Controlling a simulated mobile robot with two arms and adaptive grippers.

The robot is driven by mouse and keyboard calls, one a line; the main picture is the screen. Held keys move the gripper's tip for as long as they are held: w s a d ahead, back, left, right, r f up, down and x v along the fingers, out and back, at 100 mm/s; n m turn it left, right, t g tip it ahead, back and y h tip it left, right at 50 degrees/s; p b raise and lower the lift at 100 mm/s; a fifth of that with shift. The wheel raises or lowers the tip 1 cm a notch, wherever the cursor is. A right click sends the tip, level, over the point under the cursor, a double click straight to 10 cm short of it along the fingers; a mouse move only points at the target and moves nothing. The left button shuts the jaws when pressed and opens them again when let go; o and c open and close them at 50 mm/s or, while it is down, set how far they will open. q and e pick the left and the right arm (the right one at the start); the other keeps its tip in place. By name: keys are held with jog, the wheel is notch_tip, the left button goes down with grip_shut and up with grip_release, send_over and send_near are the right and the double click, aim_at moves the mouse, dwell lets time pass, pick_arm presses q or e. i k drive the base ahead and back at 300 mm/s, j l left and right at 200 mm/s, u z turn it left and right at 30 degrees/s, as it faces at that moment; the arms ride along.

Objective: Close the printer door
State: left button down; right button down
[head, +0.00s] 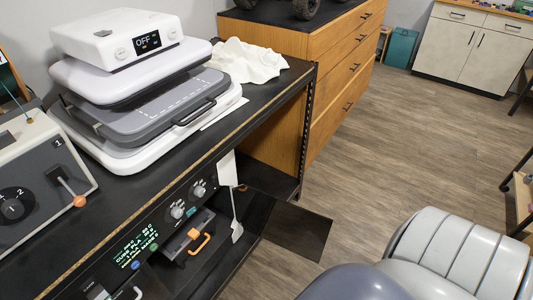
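The printer seems to be the dark unit (135,250) under the bench top, with a lit green-text display, grey knobs (177,209) and an orange handle (200,243) in its front opening. A flat dark panel (298,232) stands out from the unit to the right, over the floor. It looks like the printer door swung open, but its hinge is not clear. Neither of my grippers is in view; only grey rounded parts of my own body show at the lower right.
A white heat press (120,40) reading OFF and a white cloth (248,61) lie on the black bench (268,88). A control box (40,165) with a lever is at left. Wooden drawers (335,65) stand behind. The wood floor (430,130) at right is clear.

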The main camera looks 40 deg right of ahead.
aim_at(302, 232)
jog(key=l+u, duration=0.25)
jog(key=l, duration=0.3)
jog(key=l+u, duration=0.2)
jog(key=l, duration=0.3)
jog(key=l+u, duration=0.25)
jog(key=l, duration=0.3)
jog(key=k+l+u, duration=0.1)
jog(key=l+u, duration=0.15)
jog(key=l, duration=0.3)
jog(key=k+l+u, duration=0.25)
jog(key=l, duration=0.25)
jog(key=k+l+u, duration=0.1)
jog(key=l, duration=0.25)
jog(key=k+l, duration=0.1)
jog(key=l, duration=0.25)
jog(key=k+l+u, duration=0.15)
jog(key=l, duration=0.5)
jog(key=k+u, duration=0.05)
